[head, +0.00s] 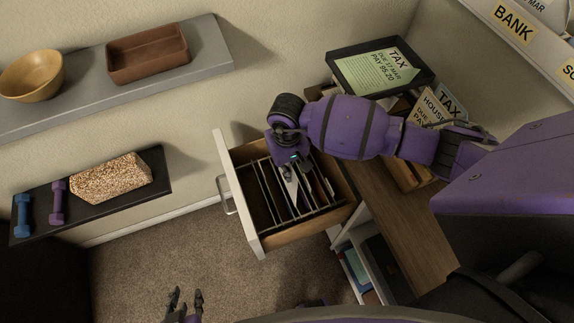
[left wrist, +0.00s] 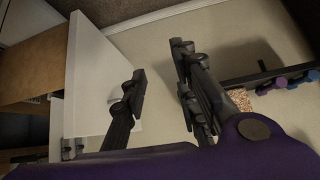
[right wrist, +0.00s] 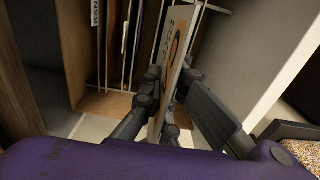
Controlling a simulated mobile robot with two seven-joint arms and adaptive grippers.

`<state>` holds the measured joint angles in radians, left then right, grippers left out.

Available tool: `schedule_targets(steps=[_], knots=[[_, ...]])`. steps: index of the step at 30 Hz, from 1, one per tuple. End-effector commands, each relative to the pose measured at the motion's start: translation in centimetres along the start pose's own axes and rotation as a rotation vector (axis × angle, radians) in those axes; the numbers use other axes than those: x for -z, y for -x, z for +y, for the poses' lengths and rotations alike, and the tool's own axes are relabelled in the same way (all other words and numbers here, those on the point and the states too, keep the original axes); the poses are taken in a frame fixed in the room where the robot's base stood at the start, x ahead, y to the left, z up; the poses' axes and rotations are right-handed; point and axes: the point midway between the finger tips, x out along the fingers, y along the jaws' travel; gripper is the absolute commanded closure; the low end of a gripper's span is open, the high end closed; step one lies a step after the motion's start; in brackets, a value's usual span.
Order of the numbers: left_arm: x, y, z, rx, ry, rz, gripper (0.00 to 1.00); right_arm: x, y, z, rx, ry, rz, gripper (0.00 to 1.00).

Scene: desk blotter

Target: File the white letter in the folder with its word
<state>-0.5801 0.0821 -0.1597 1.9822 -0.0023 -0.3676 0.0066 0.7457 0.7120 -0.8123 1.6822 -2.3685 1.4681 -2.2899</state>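My right gripper (head: 290,160) is over the open drawer (head: 305,232) and shut on the white letter (head: 291,187). In the right wrist view the letter (right wrist: 178,50) stands on edge between the fingers (right wrist: 168,88), with a dark-lettered orange patch whose word I cannot read. Its lower end is among the dividers or folders (head: 268,190) in the drawer; which slot it is in, I cannot tell. One folder label (right wrist: 96,12) there starts with "BAN". My left gripper (head: 185,298) is open and empty, low in front of the drawer; its spread fingers show in the left wrist view (left wrist: 158,72).
A black tray (head: 335,82) with a green TAX paper (head: 375,72) stands at the back; TAX and HOUSE papers (head: 440,105) lie beside it. A BANK sign (head: 512,22) is at upper right. Left shelves hold a bowl (head: 32,75), brown box (head: 148,55) and dumbbells (head: 57,203). Carpet is clear.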

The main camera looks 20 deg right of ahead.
Motion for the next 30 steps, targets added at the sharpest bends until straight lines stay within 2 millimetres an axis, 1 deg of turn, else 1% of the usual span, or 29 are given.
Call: schedule_targets(steps=[6,18,23,30], knots=[[-0.4,-0.1,0.1,-0.002,0.000,-0.006,0.72,-0.1,-0.1,0.1,-0.004,0.002,-0.001,1.00],[-2.7,-1.0,0.1,0.001,-0.004,-0.032,0.72,-0.3,-3.5,0.0,-0.002,0.001,-0.006,1.00],[-2.6,-1.4,0.1,0.000,-0.007,-0.028,0.72,-0.2,-4.2,0.0,-0.001,0.000,-0.003,1.00],[-2.1,-1.7,0.2,-0.002,-0.009,-0.020,0.72,-0.1,-4.2,0.0,-0.001,-0.001,0.000,1.00]])
